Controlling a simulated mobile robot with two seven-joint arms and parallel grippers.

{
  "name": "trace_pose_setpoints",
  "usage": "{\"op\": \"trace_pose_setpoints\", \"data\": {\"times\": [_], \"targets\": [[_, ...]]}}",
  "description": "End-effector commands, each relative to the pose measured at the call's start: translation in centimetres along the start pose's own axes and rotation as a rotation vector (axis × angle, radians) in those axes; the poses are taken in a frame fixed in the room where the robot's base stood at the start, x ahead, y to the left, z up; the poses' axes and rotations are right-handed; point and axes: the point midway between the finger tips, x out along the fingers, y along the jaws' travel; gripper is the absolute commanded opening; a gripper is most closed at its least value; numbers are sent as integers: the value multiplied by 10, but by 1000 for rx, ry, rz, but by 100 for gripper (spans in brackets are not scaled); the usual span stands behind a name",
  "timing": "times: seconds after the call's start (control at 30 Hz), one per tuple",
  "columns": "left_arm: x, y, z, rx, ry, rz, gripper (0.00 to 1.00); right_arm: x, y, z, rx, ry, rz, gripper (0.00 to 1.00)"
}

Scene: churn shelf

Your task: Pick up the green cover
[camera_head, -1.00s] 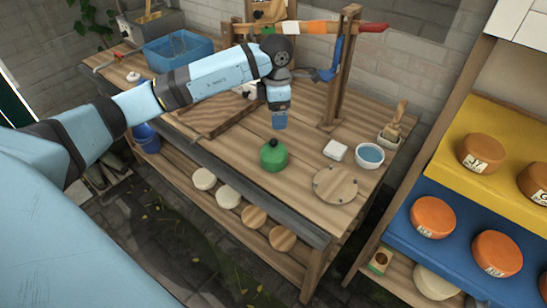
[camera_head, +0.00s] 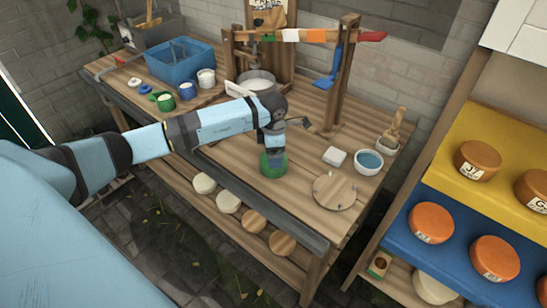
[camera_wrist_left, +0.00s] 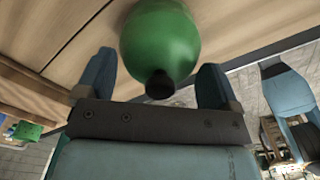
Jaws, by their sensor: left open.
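The green cover (camera_head: 273,168) is a rounded dome standing on the wooden table near its front edge. My left gripper (camera_head: 272,151) is right above it, pointing down, and hides the cover's top in the head view. In the left wrist view the green cover (camera_wrist_left: 160,38) has a black knob, and the open fingers of my left gripper (camera_wrist_left: 157,66) lie on either side of the knob. The fingers look apart from the knob; I cannot tell whether they touch the dome. My right gripper is in neither view.
A round wooden board (camera_head: 334,190), a white block (camera_head: 334,157) and a bowl of blue liquid (camera_head: 369,161) are to the right of the cover. A wooden frame (camera_head: 340,75) with hanging coloured pieces stands behind. Cups and a blue basin (camera_head: 180,61) are at the back left.

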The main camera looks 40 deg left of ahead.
Motion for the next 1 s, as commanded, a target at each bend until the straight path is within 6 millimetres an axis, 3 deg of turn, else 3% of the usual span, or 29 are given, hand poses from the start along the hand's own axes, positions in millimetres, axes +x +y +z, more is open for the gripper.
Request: {"op": "trace_pose_setpoints", "data": {"times": [0.27,0.4,0.77,0.83,0.9,0.93,1.0], "targets": [[7,0,0,0,-1,2,87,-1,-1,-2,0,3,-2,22],[7,0,0,0,-1,1,59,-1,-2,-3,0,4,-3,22],[6,0,0,0,-1,1,58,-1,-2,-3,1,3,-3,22],[4,0,0,0,-1,2,54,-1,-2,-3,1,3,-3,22],[0,0,0,1,-1,2,40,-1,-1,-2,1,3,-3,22],[-2,0,0,1,-1,2,39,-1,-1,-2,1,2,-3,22],[-10,1,0,1,-1,2,18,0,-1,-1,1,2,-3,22]]}}
